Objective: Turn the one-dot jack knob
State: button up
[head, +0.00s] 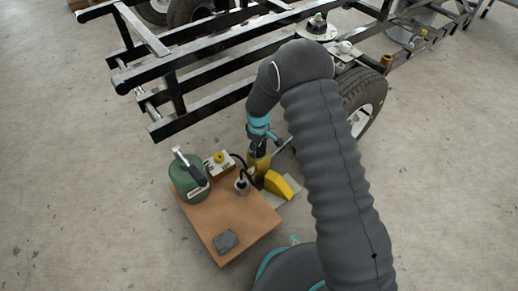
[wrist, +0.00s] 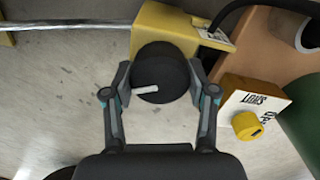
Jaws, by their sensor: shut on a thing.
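A round black knob (wrist: 160,62) with a white pointer mark sits on a yellow jack body (wrist: 163,22) in the wrist view. The pointer lies nearly level across its face. My gripper (wrist: 160,82) has its two fingers closed on the left and right sides of the knob. No dot mark is readable on the knob or the yellow body. In the head view, the yellow jack (head: 262,164) stands on the floor beside the board, under my wrist. My arm and gripper hide the knob there.
A brown board (head: 235,222) carries a green canister (head: 187,181), a white box with a yellow knob (head: 219,158), a dark-topped cup (head: 242,186) and a grey block (head: 226,240). A yellow wedge (head: 279,185) lies beside it. A black frame (head: 215,80) and tyre (head: 362,95) stand behind.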

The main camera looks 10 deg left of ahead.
aim_at(258, 147)
jog(key=n, duration=0.3)
jog(key=n+b, duration=0.1)
jog(key=n, duration=0.3)
jog(key=shift+s+f, duration=0.1)
jog(key=shift+s, duration=0.1)
jog(key=n, duration=0.6)
jog(key=shift+n, duration=0.3)
jog(key=o, duration=1.2)
jog(key=shift+s+a, duration=0.1)
jog(key=shift+a, duration=0.05)
jog(key=shift+c, duration=0.2)
notch_tip(258, 147, up, 12)
